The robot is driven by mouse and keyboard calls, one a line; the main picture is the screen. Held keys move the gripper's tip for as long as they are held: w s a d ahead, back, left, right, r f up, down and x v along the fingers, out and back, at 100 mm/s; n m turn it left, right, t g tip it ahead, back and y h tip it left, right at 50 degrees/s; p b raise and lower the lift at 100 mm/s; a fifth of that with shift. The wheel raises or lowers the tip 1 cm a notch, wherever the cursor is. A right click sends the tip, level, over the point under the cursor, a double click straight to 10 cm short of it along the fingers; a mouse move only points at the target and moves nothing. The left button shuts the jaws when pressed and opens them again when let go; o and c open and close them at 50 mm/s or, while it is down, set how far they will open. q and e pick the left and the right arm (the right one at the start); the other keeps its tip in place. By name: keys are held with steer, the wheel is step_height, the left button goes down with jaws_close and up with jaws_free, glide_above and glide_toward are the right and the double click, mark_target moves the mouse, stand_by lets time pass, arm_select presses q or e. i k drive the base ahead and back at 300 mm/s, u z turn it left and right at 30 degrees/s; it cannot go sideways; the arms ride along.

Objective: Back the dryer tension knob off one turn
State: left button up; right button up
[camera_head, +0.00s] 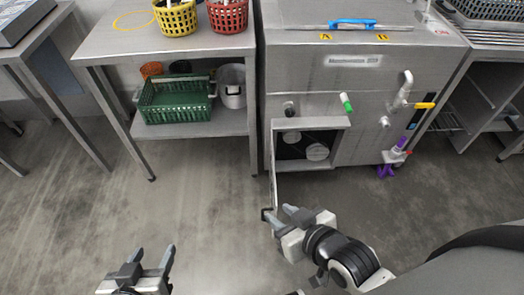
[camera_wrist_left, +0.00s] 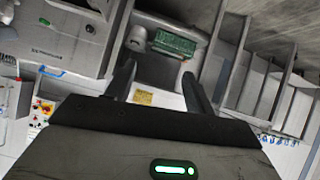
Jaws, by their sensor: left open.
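The steel machine (camera_head: 310,80) stands at the back right. A low compartment (camera_head: 290,145) in its front is open and shows round parts (camera_head: 317,151) inside. Its door (camera_head: 273,185) swings out towards me, seen nearly edge-on. A small dark knob (camera_head: 289,108) sits above the opening; I cannot tell whether it or a part inside is the tension knob. My right gripper (camera_head: 308,214) is beside the door's near end, and its grip is unclear. My left gripper (camera_head: 153,257) is open and empty over the floor; its spread fingers also show in the left wrist view (camera_wrist_left: 160,85).
A steel table (camera_head: 120,45) at the left holds a yellow basket (camera_head: 176,18) and a red basket (camera_head: 228,15). Its shelf holds a green crate (camera_head: 175,112) and a pot (camera_head: 232,95). The floor before the table is clear.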

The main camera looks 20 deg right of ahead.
mark_target(289, 112)
steer(key=z, duration=2.1)
steer(key=k, duration=0.65)
steer(key=u, duration=1.1)
